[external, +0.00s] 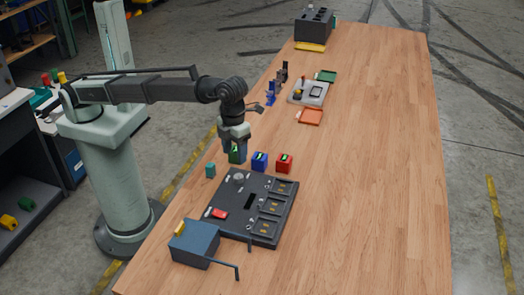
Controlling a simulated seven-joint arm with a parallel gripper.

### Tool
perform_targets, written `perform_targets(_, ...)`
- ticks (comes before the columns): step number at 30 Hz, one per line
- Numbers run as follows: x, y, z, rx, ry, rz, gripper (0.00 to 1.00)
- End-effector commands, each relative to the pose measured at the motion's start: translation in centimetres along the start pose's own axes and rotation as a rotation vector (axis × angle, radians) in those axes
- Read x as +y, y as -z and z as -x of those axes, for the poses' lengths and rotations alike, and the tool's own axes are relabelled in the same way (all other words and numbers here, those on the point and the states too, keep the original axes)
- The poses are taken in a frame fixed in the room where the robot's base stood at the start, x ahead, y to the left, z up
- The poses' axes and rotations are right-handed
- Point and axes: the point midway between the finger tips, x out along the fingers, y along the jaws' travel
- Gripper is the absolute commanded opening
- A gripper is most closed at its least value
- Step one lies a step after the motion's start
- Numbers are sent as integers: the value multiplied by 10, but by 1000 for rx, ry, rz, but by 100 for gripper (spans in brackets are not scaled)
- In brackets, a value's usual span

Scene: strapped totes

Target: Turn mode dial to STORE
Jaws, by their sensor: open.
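A dark control panel (237,232) lies on the wooden table near the front. A small round grey knob (238,178) near its far left corner looks like the mode dial; its markings are too small to read. My gripper (235,152) points down just beyond the panel's far edge, open, beyond the knob and apart from it. A green tote (238,157) stands right at the fingers and is partly hidden by them; I cannot tell whether they touch it. A blue tote (260,162) and a red tote (284,163) stand to its right.
The panel has a red part (219,213) and several bays along its right side. A blue-grey box (195,244) with a rod stands at the front left. A small teal block (211,170) is left of the totes. The table's right side (370,180) is clear.

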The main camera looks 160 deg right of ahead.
Motion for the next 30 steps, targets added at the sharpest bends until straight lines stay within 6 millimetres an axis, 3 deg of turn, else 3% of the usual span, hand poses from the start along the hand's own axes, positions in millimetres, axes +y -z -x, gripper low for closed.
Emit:
perform_targets(1, 9, -15, 1, -6, -16, 7, 60)
perform_targets(4, 18, -30, 2, -13, -40, 14, 60)
perform_targets(11, 24, -37, -10, -16, -52, 16, 60)
perform_targets(30, 29, -38, -113, -15, -51, 16, 60)
